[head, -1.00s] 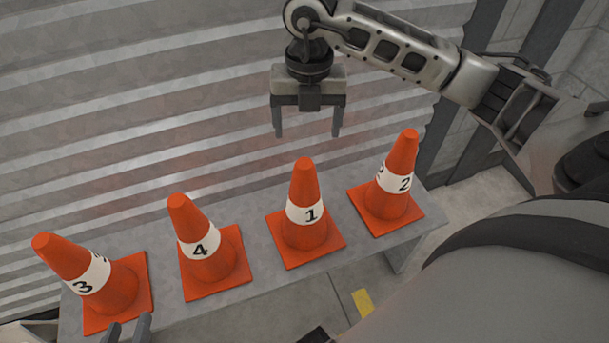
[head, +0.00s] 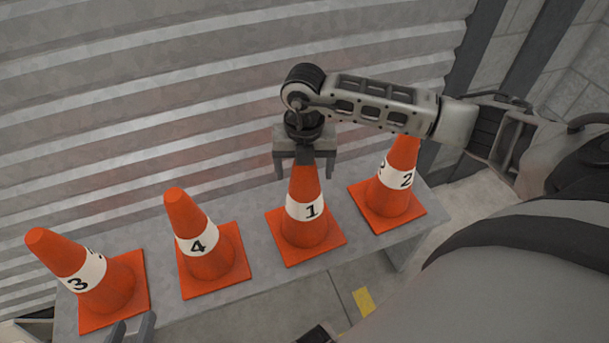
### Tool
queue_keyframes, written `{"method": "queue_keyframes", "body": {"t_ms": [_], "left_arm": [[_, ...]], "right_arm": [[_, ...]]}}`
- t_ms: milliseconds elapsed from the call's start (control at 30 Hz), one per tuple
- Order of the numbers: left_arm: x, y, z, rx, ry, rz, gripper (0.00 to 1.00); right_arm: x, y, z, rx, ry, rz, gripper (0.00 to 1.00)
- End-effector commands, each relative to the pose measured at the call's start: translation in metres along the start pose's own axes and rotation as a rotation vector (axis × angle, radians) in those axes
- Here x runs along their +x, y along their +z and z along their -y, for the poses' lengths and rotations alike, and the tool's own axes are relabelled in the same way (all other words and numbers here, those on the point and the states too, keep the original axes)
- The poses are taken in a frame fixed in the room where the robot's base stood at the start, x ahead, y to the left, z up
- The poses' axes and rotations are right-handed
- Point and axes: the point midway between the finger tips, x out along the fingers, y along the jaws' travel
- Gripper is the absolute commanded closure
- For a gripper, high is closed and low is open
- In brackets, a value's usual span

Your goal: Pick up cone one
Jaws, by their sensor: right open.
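Cone one (head: 304,228) is an orange cone with a white band marked 1, upright on its square base on a grey bench. My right gripper (head: 305,174) points down at the top of cone one. It is open, with one finger on each side of the cone's upper part; the tip overlaps the gripper in the picture. I cannot tell whether the fingers touch it or are still behind it. Only the fingertips of my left gripper (head: 133,328) show at the bottom edge, in front of cone 3; they are apart and empty.
Cone 4 (head: 209,262) and cone 3 (head: 108,289) stand to the left on the bench (head: 180,309). Cone 2 (head: 390,199) stands close on the right, its top near my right forearm. A corrugated metal wall (head: 150,120) rises behind the bench.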

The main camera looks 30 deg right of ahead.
Motion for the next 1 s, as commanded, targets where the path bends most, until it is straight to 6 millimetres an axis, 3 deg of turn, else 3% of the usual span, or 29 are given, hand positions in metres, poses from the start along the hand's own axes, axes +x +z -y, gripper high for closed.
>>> {"method": "queue_keyframes", "body": {"t_ms": [100, 367, 633, 1000], "left_arm": [[0.004, 0.007, 0.0, -0.003, 0.003, 0.014, 0.64], [0.007, 0.009, 0.0, -0.002, 0.005, 0.024, 0.64], [0.007, 0.006, 0.0, -0.001, 0.005, 0.014, 0.64], [0.005, 0.001, 0.0, -0.003, 0.004, 0.003, 0.64]], "right_arm": [[0.018, 0.0, 0.001, 0.002, -0.001, -0.002, 0.2], [0.02, 0.0, 0.0, 0.0, 0.001, 0.0, 0.23], [0.02, 0.0, 0.0, 0.0, 0.001, 0.0, 0.98], [0.015, 0.001, 0.0, 0.001, 0.003, 0.002, 1.0]]}}
